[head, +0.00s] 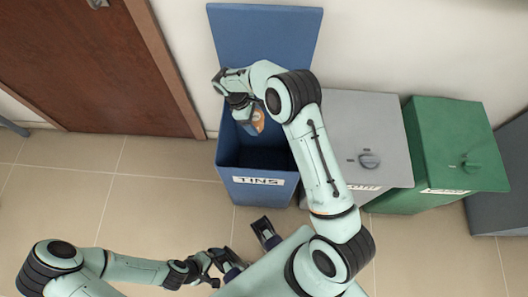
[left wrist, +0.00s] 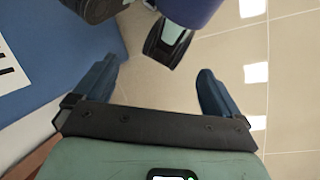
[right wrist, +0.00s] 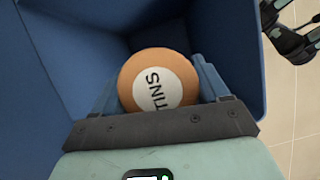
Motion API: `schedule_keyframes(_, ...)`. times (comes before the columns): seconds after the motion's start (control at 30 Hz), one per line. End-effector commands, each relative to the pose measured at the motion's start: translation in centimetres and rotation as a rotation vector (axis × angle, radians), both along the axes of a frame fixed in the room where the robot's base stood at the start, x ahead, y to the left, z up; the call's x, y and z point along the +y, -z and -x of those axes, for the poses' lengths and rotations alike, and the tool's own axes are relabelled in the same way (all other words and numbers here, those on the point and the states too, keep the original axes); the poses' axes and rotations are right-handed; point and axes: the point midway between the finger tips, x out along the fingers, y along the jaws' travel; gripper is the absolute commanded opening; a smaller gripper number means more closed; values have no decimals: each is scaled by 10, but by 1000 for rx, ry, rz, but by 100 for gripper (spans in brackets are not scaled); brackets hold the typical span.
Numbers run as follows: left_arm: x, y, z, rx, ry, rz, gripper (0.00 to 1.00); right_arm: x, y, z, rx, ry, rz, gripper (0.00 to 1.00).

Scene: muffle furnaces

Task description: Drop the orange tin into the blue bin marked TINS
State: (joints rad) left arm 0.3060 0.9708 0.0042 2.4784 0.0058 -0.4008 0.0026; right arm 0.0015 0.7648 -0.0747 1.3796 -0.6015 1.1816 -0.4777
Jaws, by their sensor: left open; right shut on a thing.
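In the head view the tin (head: 257,121) hangs below my right gripper (head: 243,112), over the open mouth of the blue bin (head: 259,188) marked TINS. The bin's lid (head: 262,32) stands up against the wall. Blue inner walls surround the tin in the right wrist view. My left gripper (left wrist: 155,90) is open and empty, beside the blue bin's outside and above the floor.
A grey bin (head: 368,125) and a green bin (head: 450,145), both with shut lids, stand to the right of the blue bin. A brown door (head: 95,65) is at the left. The tiled floor (head: 130,205) in front is clear.

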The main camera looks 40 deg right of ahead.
Motion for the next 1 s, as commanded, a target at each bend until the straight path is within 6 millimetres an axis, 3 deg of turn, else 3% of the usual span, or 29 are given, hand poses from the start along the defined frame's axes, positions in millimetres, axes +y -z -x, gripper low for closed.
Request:
schedule_keyframes(0.03,0,18,2,-1,0,0,98,-15,8,1,-6,28,1,44)
schedule_keyframes(0.23,0,35,2,-5,-3,-2,98,-45,2,1,-15,81,14,44)
schedule_keyframes(0.43,0,41,0,-12,-4,-3,98,-49,7,1,-15,87,16,44)
schedule_keyframes(0.8,1,68,-13,-56,-15,-11,98,-48,50,2,-14,87,16,44)
schedule_keyframes(1.0,4,75,-21,-79,-23,-20,98,-48,60,1,-16,86,16,44)
